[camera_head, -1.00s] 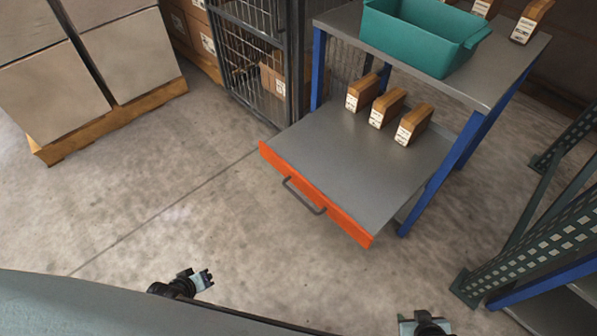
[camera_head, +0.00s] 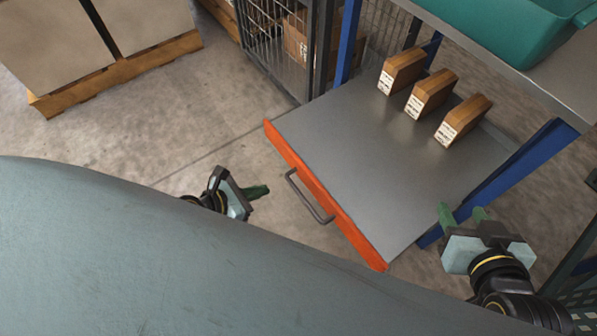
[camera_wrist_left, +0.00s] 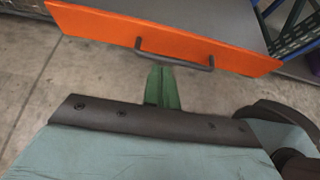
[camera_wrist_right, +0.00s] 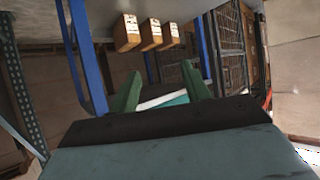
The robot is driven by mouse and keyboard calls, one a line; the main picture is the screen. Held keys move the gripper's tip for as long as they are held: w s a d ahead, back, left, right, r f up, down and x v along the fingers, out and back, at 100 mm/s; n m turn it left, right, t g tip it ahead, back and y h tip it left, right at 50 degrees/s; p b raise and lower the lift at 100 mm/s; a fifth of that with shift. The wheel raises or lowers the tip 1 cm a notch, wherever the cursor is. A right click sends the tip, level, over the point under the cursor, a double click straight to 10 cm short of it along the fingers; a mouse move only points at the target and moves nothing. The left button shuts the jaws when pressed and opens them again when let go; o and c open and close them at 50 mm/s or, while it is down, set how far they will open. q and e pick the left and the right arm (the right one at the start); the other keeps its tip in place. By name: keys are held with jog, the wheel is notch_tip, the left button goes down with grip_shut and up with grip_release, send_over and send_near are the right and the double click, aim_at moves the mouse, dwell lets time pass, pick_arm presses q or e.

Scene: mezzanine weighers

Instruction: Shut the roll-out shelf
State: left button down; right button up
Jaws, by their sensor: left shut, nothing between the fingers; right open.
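The roll-out shelf (camera_head: 370,165) is a grey board with an orange front edge (camera_head: 325,195) and a dark bar handle (camera_head: 308,196). It stands out from the blue-posted rack toward me. My left gripper (camera_head: 262,191) is shut and empty, a short way in front of the orange edge and left of the handle. In the left wrist view the green fingers (camera_wrist_left: 162,84) point at the handle (camera_wrist_left: 175,57), just below it, and contact cannot be told. My right gripper (camera_head: 462,214) is open and empty, beside the rack's right post (camera_head: 520,170); its fingers also show in the right wrist view (camera_wrist_right: 160,90).
Three brown boxes (camera_head: 430,95) stand at the back of the shelf. A teal bin (camera_head: 500,25) sits on the rack's top. A wire cage (camera_head: 275,35) is left of the rack, and stacked cartons on a pallet (camera_head: 120,75) are farther left. Floor between is clear.

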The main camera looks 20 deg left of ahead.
aim_at(306, 174)
pick_arm(q)
jog(key=x, duration=0.3)
jog(key=b+x, duration=0.1)
jog(key=x, duration=0.3)
jog(key=r+x, duration=0.1)
jog(key=x, duration=0.3)
jog(key=shift+w+d+r, duration=0.1)
jog(key=shift+w+d, duration=0.05)
jog(key=shift+w, duration=0.1)
jog(key=shift+w+d, duration=0.4)
jog(key=shift+w, duration=0.15)
pick_arm(e)
notch_tip(306, 174, up, 6)
jog(key=w+a+t+y, duration=0.1)
jog(key=w+a+t, duration=0.1)
jog(key=t, duration=0.2)
jog(key=shift+w+f, duration=0.2)
jog(key=shift+w, duration=0.1)
pick_arm(q)
jog(key=shift+w, duration=0.1)
pick_arm(e)
jog(key=shift+d, duration=0.1)
